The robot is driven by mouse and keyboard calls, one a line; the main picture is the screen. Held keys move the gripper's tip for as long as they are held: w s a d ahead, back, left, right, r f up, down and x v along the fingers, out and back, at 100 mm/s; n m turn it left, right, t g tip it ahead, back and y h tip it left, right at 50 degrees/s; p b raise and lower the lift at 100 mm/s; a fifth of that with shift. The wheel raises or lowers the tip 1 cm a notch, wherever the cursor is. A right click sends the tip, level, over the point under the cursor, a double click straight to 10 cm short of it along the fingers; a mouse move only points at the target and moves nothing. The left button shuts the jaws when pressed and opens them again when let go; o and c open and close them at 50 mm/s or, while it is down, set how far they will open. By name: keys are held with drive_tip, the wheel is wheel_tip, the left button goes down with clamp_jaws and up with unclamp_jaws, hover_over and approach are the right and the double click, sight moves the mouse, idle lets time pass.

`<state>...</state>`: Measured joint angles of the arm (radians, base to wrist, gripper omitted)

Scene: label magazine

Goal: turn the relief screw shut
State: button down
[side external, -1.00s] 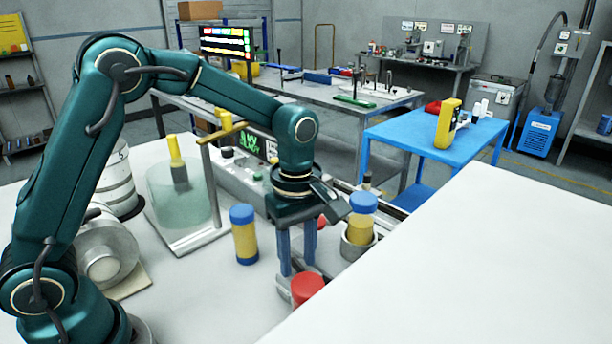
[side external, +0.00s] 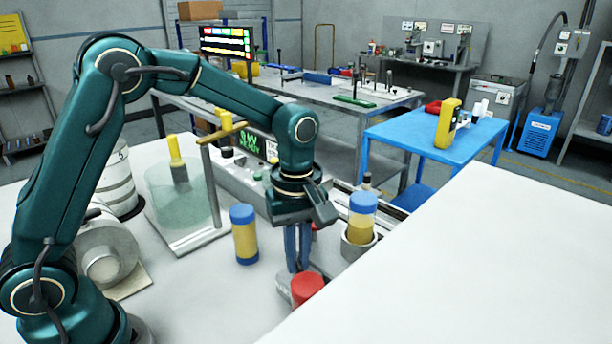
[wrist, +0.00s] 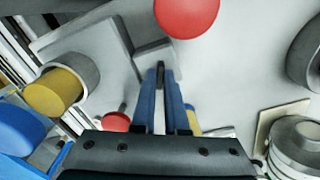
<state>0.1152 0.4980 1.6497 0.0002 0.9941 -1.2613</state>
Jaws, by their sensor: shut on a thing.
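My gripper (side external: 298,264) points down at the grey fixture near the front of the bench. In the wrist view my gripper's blue fingers (wrist: 160,76) are close together on a small dark piece at a grey block (wrist: 153,53). This appears to be the relief screw, mostly hidden between the fingertips. In the side view the fingers and the red knob hide it. The large red knob (side external: 307,287) stands just in front of the fingertips; it also shows in the wrist view (wrist: 186,14). A smaller red knob (wrist: 116,122) on a stem is beside the fingers.
A blue-capped yellow jar (side external: 244,235) stands left of my gripper. Another blue-capped jar (side external: 361,214) sits in a grey cup (side external: 358,243) to the right. The white surface at right is clear.

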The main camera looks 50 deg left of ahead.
drive_tip(key=m, duration=0.4)
drive_tip(key=shift+m, duration=0.3)
drive_tip(key=m, duration=0.3)
drive_tip(key=shift+m, duration=0.4)
drive_tip(key=m, duration=0.8)
drive_tip(key=shift+r, duration=0.1)
drive_tip(key=m, duration=1.1)
drive_tip(key=shift+m, duration=1.8)
